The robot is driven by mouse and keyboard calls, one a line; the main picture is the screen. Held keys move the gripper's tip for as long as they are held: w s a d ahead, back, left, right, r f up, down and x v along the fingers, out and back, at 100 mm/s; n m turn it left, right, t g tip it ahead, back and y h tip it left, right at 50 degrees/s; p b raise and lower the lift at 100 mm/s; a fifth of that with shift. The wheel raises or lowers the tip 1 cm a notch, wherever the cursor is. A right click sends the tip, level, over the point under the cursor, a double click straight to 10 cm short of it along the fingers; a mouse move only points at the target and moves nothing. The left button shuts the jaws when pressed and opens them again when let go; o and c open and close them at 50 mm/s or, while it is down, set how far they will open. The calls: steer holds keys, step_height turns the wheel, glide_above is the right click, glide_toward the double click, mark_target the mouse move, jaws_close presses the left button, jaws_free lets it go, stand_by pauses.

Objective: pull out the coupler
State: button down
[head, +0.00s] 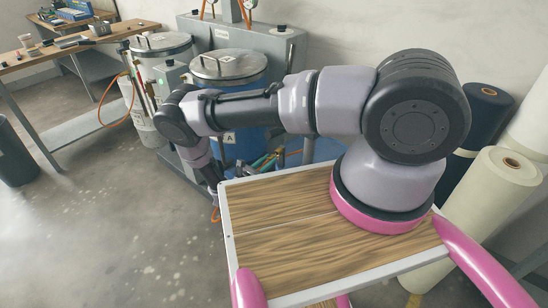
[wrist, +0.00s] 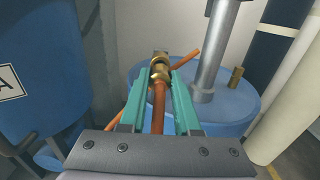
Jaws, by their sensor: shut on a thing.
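In the wrist view, my gripper (wrist: 160,76) has its two teal fingers closed on the brass coupler (wrist: 160,67), one finger on each side. An orange hose (wrist: 158,108) runs from the coupler back between the fingers toward the palm. Another orange piece (wrist: 187,61) slants up to the right beyond the coupler. I cannot tell whether the coupler is still seated in anything; its far end is small and partly hidden. In the head view, my arm reaches left and its wrist bends down past the wooden top's left edge; fingers and coupler cannot be made out there.
A blue drum lid (wrist: 235,100) with an upright steel pipe (wrist: 214,50) and a small brass fitting (wrist: 236,77) lies below and beyond. A blue drum labelled A (wrist: 35,70) stands close at left. Pale rolls (head: 505,190) stand at right. Open floor (head: 120,240) lies at left.

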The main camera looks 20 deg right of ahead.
steer(key=shift+v, duration=2)
steer(key=shift+a, duration=0.1)
steer(key=shift+r, duration=0.1)
step_height(320, 180, up, 7)
glide_above(265, 163)
steer(key=v, duration=0.2)
steer(key=shift+w+a, duration=0.1)
